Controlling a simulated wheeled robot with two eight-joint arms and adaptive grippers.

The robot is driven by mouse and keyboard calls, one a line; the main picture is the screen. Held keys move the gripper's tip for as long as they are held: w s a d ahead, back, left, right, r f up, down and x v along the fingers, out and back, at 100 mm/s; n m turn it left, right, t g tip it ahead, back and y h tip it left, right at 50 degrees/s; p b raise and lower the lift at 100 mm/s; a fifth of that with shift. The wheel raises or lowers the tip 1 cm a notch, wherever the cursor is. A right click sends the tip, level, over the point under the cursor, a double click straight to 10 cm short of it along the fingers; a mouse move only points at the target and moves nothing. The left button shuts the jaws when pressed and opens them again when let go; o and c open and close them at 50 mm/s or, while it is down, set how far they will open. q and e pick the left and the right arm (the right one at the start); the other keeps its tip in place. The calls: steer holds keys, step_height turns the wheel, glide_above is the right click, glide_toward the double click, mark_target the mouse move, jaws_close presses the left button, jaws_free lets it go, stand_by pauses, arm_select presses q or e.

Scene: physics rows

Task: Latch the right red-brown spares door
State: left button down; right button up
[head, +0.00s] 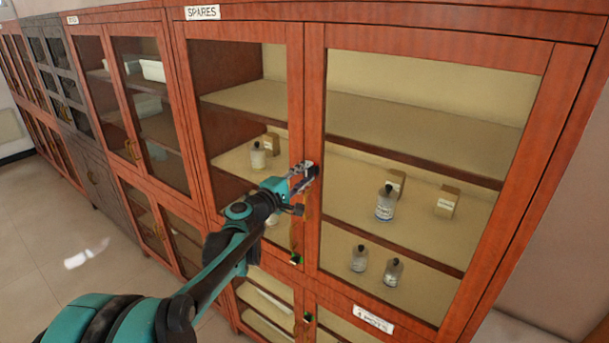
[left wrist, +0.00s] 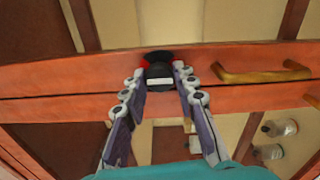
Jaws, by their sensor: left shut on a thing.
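The right red-brown spares door (head: 313,95) is a glazed door under the SPARES label (head: 202,12). It looks shut, its edge along the left door (head: 295,95). My left gripper (head: 307,172) is at the meeting edges of the two doors, at mid height. In the left wrist view, its two fingers close on the sides of a black latch knob (left wrist: 159,72) with a pale bar on it and red at its base. The gripper hides the knob in the head view. A brass handle (left wrist: 262,73) is beside the knob, apart from the fingers. My right gripper is out of view.
Bottles (head: 386,203) and small boxes (head: 447,201) stand on shelves behind the glass. Lower doors have small latches showing green (head: 295,259). More cabinets (head: 120,90) line the wall leftward. The floor (head: 70,220) at left is clear.

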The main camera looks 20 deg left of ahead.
arm_select(q)
steer(key=c, duration=1.2)
jaws_free()
steer(key=shift+d, duration=0.1)
steer(key=v, duration=1.2)
steer(key=s+d+f+m+g+b, duration=0.25)
steer(key=s+d+f+b, duration=0.2)
steer(key=f, duration=0.35)
steer(key=s+d+f+m+g+b, duration=0.25)
steer(key=s+f+m+b, duration=0.2)
steer(key=f, duration=0.45)
steer(key=s+d+f+m+g+b, duration=0.2)
steer(key=s+d+f+b, duration=0.25)
steer(key=f, duration=0.35)
steer(key=s+a+f+m+g+y+b, duration=0.1)
steer(key=s+f+m+y+b, duration=0.1)
steer(key=f, duration=0.4)
steer(key=s+a+f+m+g+y+b, duration=0.1)
steer(key=s+a+f+m+y+b, duration=0.1)
steer(key=s+f+b, duration=0.3)
steer(key=s+a+f+m+y+b, duration=0.1)
steer(key=s+f+b, duration=0.3)
steer(key=f, duration=0.4)
steer(key=shift+s+a+f+m+g+y, duration=0.1)
steer(key=shift+s+m+g+y, duration=0.1)
steer(key=shift+s+m+y, duration=0.15)
steer(key=shift+s+a+m+g+y, duration=0.15)
steer(key=shift+s+m+g+y, duration=0.1)
steer(key=shift+m, duration=0.2)
